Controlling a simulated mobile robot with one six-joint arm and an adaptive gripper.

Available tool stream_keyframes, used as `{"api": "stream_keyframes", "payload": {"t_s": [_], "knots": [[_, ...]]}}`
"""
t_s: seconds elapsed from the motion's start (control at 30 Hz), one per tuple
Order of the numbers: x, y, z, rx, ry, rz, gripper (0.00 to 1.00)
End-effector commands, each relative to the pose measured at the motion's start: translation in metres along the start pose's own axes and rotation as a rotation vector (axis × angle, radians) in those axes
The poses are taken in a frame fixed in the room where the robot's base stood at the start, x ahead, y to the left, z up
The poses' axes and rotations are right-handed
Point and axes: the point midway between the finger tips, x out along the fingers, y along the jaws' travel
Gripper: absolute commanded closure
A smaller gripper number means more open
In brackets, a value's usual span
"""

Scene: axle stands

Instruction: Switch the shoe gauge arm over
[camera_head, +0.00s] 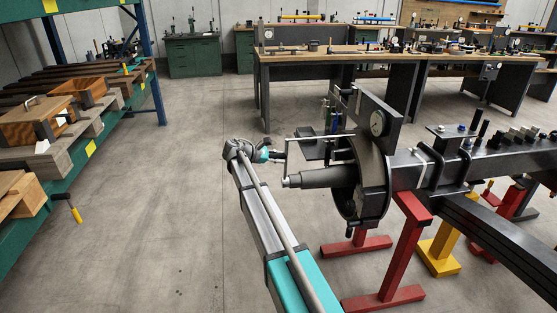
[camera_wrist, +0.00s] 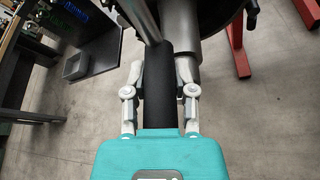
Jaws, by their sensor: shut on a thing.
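The shoe gauge arm (camera_head: 322,136) is a thin pale metal frame beside the dark brake drum (camera_head: 375,185) on the axle, above the tapered axle spindle (camera_head: 322,178). In the wrist view, a black cylindrical grip (camera_wrist: 159,95) on a metal rod (camera_wrist: 147,22) lies between the fingers of my gripper (camera_wrist: 160,72). It appears to be the gauge arm's handle. My gripper is shut on this grip. The grey spindle also shows in the wrist view (camera_wrist: 183,35), just right of the rod.
A red stand (camera_head: 402,245) and a yellow stand (camera_head: 440,255) stand under the axle beam. A dial gauge (camera_head: 378,123) sits on a dark plate behind the drum. Green shelving (camera_head: 75,150) is on the left.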

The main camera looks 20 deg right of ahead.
Motion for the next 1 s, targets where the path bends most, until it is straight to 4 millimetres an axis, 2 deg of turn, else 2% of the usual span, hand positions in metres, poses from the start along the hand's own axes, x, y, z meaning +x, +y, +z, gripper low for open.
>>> {"api": "stream_keyframes", "payload": {"t_s": [0.33,0.87,0.9,1.0], "knots": [[0.006,0.022,-0.007,0.003,0.002,-0.001,1.0],[0.008,0.025,-0.008,0.004,0.0,-0.002,1.0],[0.008,0.025,-0.007,0.004,0.0,-0.002,0.64],[0.009,0.025,-0.007,0.004,0.0,-0.002,0.46]]}}
